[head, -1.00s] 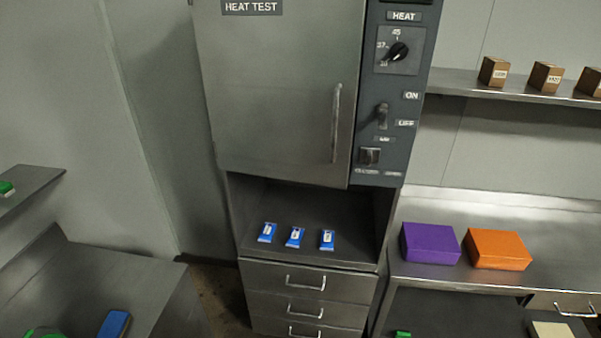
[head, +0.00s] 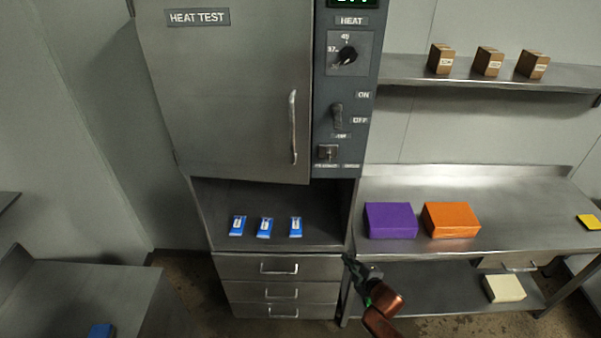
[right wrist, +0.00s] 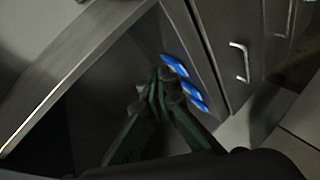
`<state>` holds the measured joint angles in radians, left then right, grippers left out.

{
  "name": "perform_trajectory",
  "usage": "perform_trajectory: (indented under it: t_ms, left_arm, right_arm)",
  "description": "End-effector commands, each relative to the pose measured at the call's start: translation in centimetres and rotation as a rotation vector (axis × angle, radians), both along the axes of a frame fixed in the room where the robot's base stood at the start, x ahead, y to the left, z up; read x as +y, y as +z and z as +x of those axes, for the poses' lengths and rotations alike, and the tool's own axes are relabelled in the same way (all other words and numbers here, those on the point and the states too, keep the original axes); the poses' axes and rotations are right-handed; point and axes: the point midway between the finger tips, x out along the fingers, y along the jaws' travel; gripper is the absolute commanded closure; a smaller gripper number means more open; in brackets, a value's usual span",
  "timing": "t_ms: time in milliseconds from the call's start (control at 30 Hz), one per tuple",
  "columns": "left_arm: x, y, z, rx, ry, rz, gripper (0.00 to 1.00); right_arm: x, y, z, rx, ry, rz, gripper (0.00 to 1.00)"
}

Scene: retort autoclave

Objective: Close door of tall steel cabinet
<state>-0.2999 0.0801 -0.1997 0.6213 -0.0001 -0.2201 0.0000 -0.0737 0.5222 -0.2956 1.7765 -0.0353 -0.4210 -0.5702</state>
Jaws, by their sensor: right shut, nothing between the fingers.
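The tall steel cabinet (head: 203,212) stands left of centre in the head view. Its grey door (head: 225,95) carries a HEAT TEST label and a vertical bar handle (head: 292,127) near its right edge. The door covers the upper compartment and lies flush or nearly flush beside the control panel; I cannot tell whether a small gap remains. My right gripper (head: 352,264) is low in front of the cabinet's lower right corner, well below the handle and apart from the door. In the right wrist view its fingertips (right wrist: 161,78) are together and empty. My left gripper is out of view.
Several blue packets (head: 265,227) lie in the open niche below the door, above drawers (head: 279,268). A steel bench (head: 510,215) with purple (head: 390,220) and orange (head: 451,219) boxes stands to the right. The control panel (head: 345,90) adjoins the door.

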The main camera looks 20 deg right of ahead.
Motion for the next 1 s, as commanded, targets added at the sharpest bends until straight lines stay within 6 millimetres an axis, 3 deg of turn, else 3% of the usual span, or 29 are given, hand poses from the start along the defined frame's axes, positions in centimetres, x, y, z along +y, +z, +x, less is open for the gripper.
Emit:
perform_trajectory:
  t_ms: [33, 100, 200, 333, 433, 600, 1000]
  left_arm:
    - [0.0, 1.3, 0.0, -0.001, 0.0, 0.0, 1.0]
    - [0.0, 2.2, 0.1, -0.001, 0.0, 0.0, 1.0]
    - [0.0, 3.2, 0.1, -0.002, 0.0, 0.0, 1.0]
    - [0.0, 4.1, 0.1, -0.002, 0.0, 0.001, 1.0]
    - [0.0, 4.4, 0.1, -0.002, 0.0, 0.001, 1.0]
    - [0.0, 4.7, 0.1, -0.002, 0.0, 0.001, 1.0]
    - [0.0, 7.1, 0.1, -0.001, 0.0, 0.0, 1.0]
  right_arm:
    - [1.9, 6.7, 0.9, -0.081, 0.062, -0.047, 1.0]
    - [4.4, 13.9, 1.1, -0.179, 0.139, -0.113, 1.0]
    - [7.8, 22.7, 0.2, -0.303, 0.23, -0.197, 1.0]
    - [11.1, 30.3, -1.8, -0.421, 0.314, -0.277, 1.0]
    - [12.6, 33.4, -3.0, -0.471, 0.348, -0.311, 1.0]
    - [13.5, 34.9, -2.9, -0.498, 0.364, -0.327, 1.0]
    - [16.5, 35.0, 4.1, -0.498, 0.363, -0.322, 1.0]
